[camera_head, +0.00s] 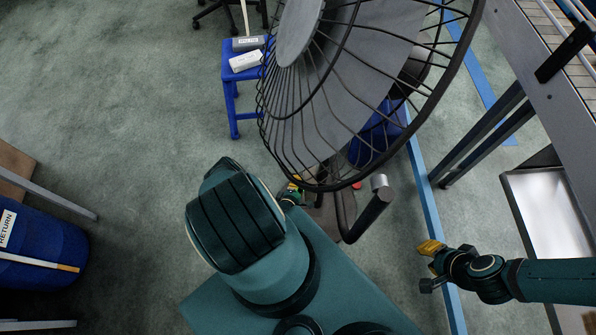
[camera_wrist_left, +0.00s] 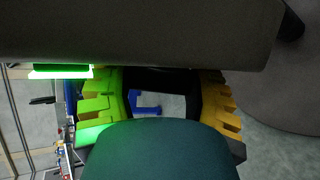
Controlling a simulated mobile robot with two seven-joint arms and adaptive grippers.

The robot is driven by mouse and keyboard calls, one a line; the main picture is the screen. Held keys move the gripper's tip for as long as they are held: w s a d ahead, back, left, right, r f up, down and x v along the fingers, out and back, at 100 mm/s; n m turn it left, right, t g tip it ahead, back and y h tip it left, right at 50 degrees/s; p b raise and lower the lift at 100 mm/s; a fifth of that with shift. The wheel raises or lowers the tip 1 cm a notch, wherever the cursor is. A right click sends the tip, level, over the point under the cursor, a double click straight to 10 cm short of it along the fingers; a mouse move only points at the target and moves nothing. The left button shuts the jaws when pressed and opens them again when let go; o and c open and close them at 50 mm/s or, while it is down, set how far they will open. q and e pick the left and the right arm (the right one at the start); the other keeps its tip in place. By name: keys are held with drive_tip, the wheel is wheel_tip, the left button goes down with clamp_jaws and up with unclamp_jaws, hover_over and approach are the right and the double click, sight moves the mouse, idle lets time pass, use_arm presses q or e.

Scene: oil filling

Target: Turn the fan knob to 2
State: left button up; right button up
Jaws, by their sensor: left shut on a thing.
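The fan (camera_head: 355,95) has a dark wire cage and fills the upper middle of the head view. A grey fan housing (camera_wrist_left: 150,35) crosses the top of the left wrist view. My left gripper (camera_wrist_left: 165,100) has its two ridged fingers, one lit green and one yellow, on either side of a dark piece (camera_wrist_left: 160,78) at the housing. The gripper is shut on this piece, which seems to be the fan knob. Its markings and setting are hidden. In the head view the left gripper (camera_head: 293,188) is mostly hidden by my arm. My right gripper (camera_head: 431,266) is open and empty, right of the fan.
A blue stool (camera_head: 244,74) with small boxes stands behind the fan. A blue bin (camera_head: 45,252) marked RETURN is at left. A metal rack (camera_head: 545,75) stands at right, with a pale tray (camera_head: 548,205) below. Floor between bin and fan is clear.

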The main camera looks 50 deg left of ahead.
use_arm(q)
drive_tip(key=o, duration=1.2)
drive_tip(key=shift+s, duration=0.1)
drive_tip(key=shift+r, duration=0.5)
wheel_tip(320, 180, up, 9)
